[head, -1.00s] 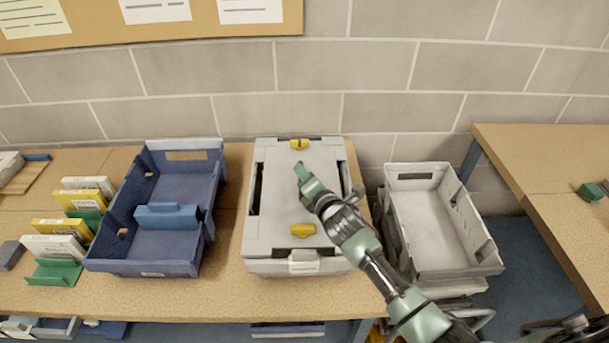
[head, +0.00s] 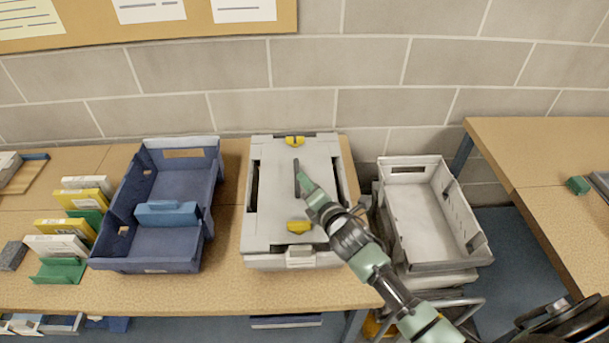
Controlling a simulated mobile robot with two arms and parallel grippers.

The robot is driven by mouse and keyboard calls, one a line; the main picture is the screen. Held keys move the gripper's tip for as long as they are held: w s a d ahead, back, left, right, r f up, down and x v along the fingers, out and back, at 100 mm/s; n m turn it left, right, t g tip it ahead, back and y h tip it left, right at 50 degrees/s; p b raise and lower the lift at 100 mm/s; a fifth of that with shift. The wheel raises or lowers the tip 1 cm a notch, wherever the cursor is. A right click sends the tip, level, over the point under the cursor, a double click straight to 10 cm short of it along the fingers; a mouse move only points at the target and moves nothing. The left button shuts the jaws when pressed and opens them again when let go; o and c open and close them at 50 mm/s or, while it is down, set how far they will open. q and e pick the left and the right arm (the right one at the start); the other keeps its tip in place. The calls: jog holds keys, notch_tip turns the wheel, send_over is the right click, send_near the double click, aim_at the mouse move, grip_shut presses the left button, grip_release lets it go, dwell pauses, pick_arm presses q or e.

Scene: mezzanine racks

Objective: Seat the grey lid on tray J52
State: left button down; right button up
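The grey lid (head: 275,200) lies flat over a grey tray (head: 262,262) on the wooden bench, and narrow dark openings show along its left and right sides. A dark upright bar (head: 297,180) stands out at the lid's middle. Yellow clips sit at the back (head: 294,141) and front (head: 299,226). The tray's front tag (head: 300,256) is too small to read. My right gripper (head: 304,182) is over the lid's middle, close beside the bar. Its fingers overlap in this view, so its opening and any contact are unclear. My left gripper is out of view.
A blue tray (head: 117,215) with a blue block (head: 167,214) stands left of the grey tray. An empty grey tray (head: 432,265) stands lower on the right, between the benches. Small boxes (head: 55,247) stand at far left. A block wall is behind.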

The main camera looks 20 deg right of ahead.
jog(key=shift+p+v, duration=1.15)
jog(key=shift+v, duration=1.65)
jog(key=shift+r, duration=0.1)
jog(key=shift+w, duration=0.1)
